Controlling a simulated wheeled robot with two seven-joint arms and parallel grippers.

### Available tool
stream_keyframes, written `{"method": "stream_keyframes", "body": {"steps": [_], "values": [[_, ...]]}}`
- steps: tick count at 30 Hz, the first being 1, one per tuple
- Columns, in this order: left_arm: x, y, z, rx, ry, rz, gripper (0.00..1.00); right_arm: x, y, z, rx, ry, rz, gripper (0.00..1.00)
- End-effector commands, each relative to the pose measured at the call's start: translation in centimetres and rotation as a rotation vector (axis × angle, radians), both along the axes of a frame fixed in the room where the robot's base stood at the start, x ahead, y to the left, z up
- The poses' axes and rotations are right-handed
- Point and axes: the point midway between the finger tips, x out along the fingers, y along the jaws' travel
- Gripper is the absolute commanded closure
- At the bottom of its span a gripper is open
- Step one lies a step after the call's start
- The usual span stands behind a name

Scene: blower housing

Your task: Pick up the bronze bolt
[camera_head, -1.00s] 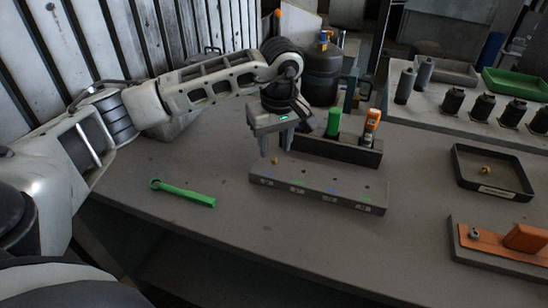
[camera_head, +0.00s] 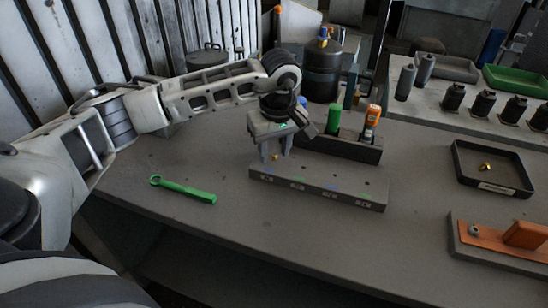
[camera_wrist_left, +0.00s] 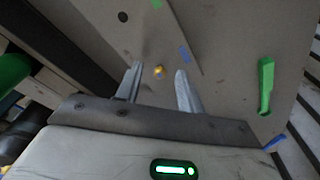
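A small bronze-coloured bolt (camera_head: 275,157) stands in the left end of the long grey block (camera_head: 330,193) on the table. My left gripper (camera_head: 276,154) is open above that end, pointing down, with one finger on each side of the bolt. In the left wrist view the bolt (camera_wrist_left: 158,71) shows in the gap between the two fingertips (camera_wrist_left: 158,74), apart from both. How far the fingertips are above the block is hard to tell. Another small gold-coloured piece (camera_head: 486,166) lies in the black tray (camera_head: 458,164) at the right. My right gripper is not in view.
A dark holder (camera_head: 340,150) with green and orange bottles stands close behind the block. A green wrench (camera_head: 186,191) lies left of the block. An orange part on a grey base (camera_head: 482,260) is at the right. The table front is clear.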

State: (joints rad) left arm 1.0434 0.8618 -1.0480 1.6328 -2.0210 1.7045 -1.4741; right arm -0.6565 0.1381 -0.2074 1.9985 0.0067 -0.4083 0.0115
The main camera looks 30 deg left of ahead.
Motion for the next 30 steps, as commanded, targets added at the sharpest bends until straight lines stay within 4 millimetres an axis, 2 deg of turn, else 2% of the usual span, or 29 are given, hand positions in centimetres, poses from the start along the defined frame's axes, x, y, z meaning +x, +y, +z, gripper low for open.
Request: {"method": "stream_keyframes", "body": {"steps": [8,11,12,23,28,30], "values": [[0.0,0.0,0.0,0.000,0.000,0.000,0.62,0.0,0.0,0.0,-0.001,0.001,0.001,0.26],[0.0,0.0,0.0,0.000,0.000,0.000,0.87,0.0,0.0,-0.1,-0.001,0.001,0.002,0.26],[0.0,0.0,0.0,0.000,0.000,0.000,0.98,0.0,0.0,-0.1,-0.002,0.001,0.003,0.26],[0.0,0.0,0.0,0.000,0.000,0.000,0.99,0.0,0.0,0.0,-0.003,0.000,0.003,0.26],[0.0,0.0,0.7,0.000,0.000,0.001,0.99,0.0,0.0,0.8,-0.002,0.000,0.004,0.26],[0.1,0.0,1.1,0.000,-0.005,0.001,0.99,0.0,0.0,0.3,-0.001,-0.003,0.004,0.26]]}}
